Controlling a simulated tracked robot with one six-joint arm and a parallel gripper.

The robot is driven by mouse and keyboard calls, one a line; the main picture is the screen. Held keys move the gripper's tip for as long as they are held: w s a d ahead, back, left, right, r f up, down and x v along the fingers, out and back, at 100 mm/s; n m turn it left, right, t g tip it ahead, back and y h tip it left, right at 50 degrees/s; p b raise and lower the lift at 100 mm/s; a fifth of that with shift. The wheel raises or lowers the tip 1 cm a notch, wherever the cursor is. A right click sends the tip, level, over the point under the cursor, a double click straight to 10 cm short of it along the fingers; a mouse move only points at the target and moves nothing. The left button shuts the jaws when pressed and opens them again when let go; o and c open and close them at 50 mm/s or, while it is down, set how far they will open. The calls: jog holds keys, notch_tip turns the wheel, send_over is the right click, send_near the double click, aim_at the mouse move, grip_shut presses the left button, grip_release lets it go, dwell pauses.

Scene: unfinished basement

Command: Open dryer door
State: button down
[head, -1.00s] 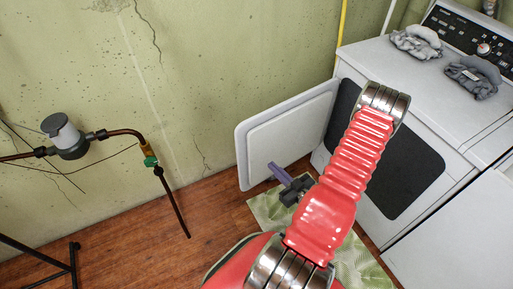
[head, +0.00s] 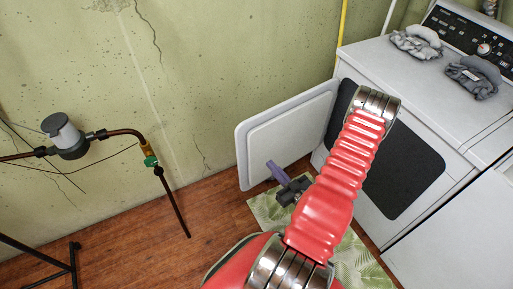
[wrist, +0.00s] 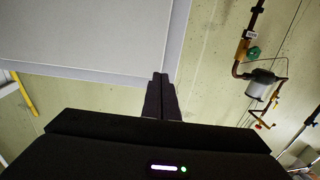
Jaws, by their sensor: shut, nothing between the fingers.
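The white dryer (head: 440,115) stands at the right of the head view. Its door (head: 285,137) is swung wide open to the left, toward the wall, showing its pale inner panel. The dark dryer opening (head: 400,170) is partly hidden behind my red arm. My gripper (head: 271,166), with purple-grey fingers, is in front of the lower part of the open door. In the wrist view the shut black fingers (wrist: 160,92) point at the edge of the door panel (wrist: 85,35). I cannot tell whether they touch it. Nothing is between the fingers.
Two grey cloth bundles (head: 416,42) lie on the dryer top. A green patterned mat (head: 268,212) lies on the wooden floor below. A pipe with a meter (head: 66,136) runs along the cracked wall at left. Floor between pipe and door is clear.

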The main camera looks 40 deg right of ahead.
aim_at(251, 142)
jog(key=shift+w+d, duration=0.3)
jog(key=shift+w, duration=1.6)
jog(key=shift+w+d, duration=0.35)
jog(key=shift+w, duration=1.6)
jog(key=shift+w+d, duration=0.3)
jog(key=shift+w, duration=1.6)
